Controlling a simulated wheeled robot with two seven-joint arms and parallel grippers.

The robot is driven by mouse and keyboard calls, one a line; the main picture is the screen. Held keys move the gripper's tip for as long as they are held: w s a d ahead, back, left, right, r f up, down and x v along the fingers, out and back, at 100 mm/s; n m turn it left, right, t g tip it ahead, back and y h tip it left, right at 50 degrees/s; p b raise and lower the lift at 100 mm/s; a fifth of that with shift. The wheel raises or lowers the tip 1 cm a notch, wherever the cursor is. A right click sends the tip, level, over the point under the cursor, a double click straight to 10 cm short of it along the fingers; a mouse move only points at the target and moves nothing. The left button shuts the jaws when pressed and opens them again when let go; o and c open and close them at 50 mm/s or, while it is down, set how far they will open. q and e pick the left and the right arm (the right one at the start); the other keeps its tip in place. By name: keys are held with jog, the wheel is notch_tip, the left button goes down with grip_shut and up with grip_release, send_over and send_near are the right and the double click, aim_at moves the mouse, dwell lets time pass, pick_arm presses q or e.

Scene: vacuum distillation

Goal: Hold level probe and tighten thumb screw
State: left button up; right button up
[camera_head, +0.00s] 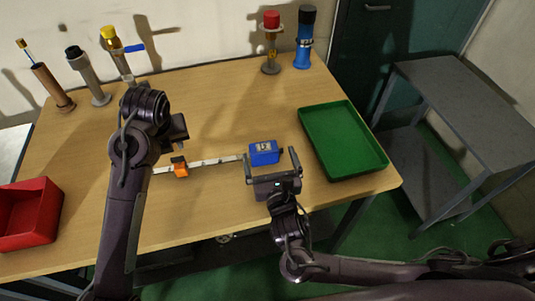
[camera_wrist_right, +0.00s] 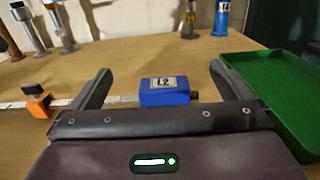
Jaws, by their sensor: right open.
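A blue box labelled L2 (camera_head: 264,152), which I take for the level probe, lies on the table at the right end of a white marked strip (camera_head: 215,161). It also shows in the right wrist view (camera_wrist_right: 164,92), with a small dark knob (camera_wrist_right: 194,96) on its right side that may be the thumb screw. An orange block with a black top (camera_head: 181,169) sits on the strip further left. My right gripper (camera_head: 270,155) is open, its fingers apart on either side of the blue box. My left gripper (camera_head: 179,130) is above the strip's left part; its fingers are mostly hidden.
A green tray (camera_head: 345,176) lies right of the blue box, close to my right gripper. A red bin (camera_head: 27,214) stands at the left front edge. Several upright holders stand along the back, including a blue one (camera_head: 304,48). The middle back of the table is clear.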

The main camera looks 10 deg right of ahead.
aim_at(265, 156)
jog(key=f, duration=0.7)
jog(key=shift+w, duration=0.4)
jog(key=w, duration=0.6)
jog(key=shift+w+d+f, duration=0.1)
jog(key=shift+w+d, duration=0.05)
jog(key=shift+w, duration=0.25)
jog(key=shift+c, duration=0.4)
